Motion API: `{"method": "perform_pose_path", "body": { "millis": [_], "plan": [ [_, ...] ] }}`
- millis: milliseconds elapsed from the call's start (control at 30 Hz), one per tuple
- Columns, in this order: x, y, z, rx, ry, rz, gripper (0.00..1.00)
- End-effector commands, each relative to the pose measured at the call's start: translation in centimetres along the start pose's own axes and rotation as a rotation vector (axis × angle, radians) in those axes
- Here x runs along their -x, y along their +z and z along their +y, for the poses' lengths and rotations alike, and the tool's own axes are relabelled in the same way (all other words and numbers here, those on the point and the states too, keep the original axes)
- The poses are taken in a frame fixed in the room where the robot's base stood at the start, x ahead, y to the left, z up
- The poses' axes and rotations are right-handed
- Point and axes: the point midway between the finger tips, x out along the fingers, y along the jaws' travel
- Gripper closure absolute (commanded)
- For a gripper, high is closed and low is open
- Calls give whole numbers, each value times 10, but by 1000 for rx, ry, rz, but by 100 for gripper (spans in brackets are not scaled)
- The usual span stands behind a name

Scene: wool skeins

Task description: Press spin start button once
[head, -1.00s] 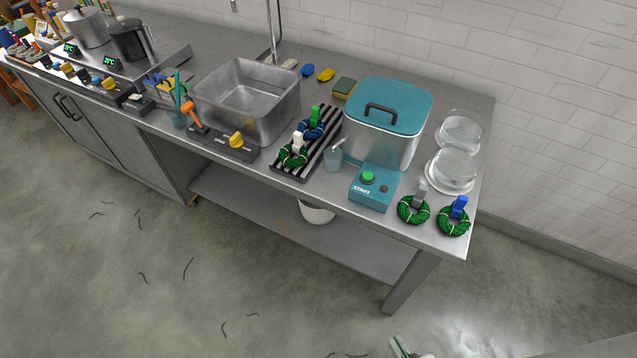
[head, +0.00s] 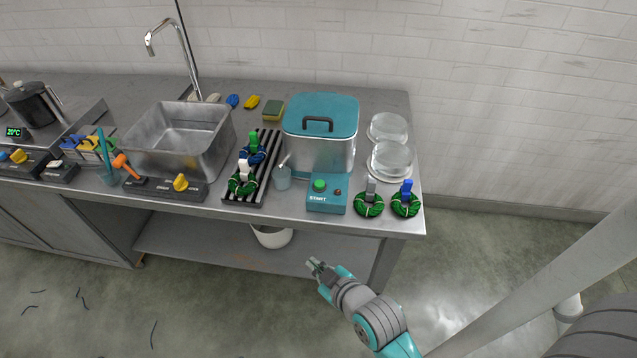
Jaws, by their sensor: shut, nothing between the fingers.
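The green start button (head: 319,185) sits on top of a teal control box (head: 327,206) marked START, with a small dark knob beside it on the right. The box stands at the front of the steel counter, before the spinner (head: 320,140), a metal tub with a closed teal lid and black handle. My gripper (head: 313,264) is shut and empty. It is in front of the counter, low in the picture below the control box, and apart from it. Nothing covers the button.
Two green skeins with tags (head: 369,204) (head: 405,204) lie right of the box. Glass dishes (head: 390,160) are behind right. A steel sink (head: 180,140) is further left. The floor before the counter is open.

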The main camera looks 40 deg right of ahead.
Motion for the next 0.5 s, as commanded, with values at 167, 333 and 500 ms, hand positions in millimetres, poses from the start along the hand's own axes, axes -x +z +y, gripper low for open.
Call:
{"method": "perform_pose_path", "body": {
  "millis": [167, 333, 500],
  "plan": [
    [-28, -24, 26, 50, -4, -30, 100],
    [-48, -48, 51, 104, -15, -63, 100],
    [-63, -73, 79, 160, -31, -94, 100]
  ]
}}
